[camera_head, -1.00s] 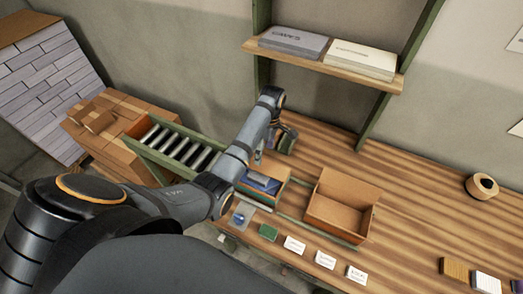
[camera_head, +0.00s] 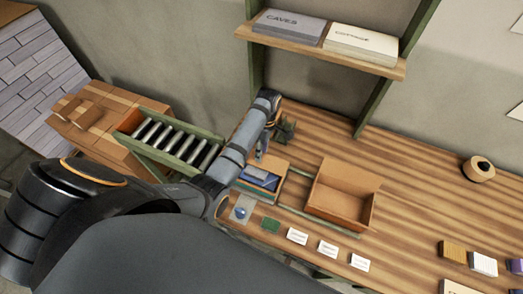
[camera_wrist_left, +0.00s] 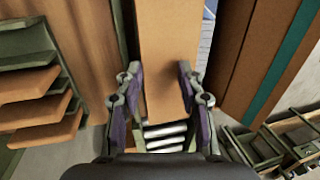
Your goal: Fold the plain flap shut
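A small open cardboard box (camera_head: 275,190) with blue and grey items (camera_head: 260,179) inside stands on the workbench in the head view. My left gripper (camera_head: 272,142) is just behind and above this box. In the left wrist view, its two fingers (camera_wrist_left: 161,88) are spread apart. A plain tan cardboard panel (camera_wrist_left: 168,55) shows between them; I cannot tell whether they touch it. To its right is a brown panel with a teal stripe (camera_wrist_left: 284,65). Which panel is which flap is unclear in the head view. My right gripper is not in view.
A larger empty open box (camera_head: 338,212) stands to the right. Small cards (camera_head: 328,249) line the front edge. A roller conveyor (camera_head: 170,138) lies left, a shelf with paper stacks (camera_head: 310,42) is above, and a tape roll (camera_head: 478,169) sits far right. The bench's middle right is clear.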

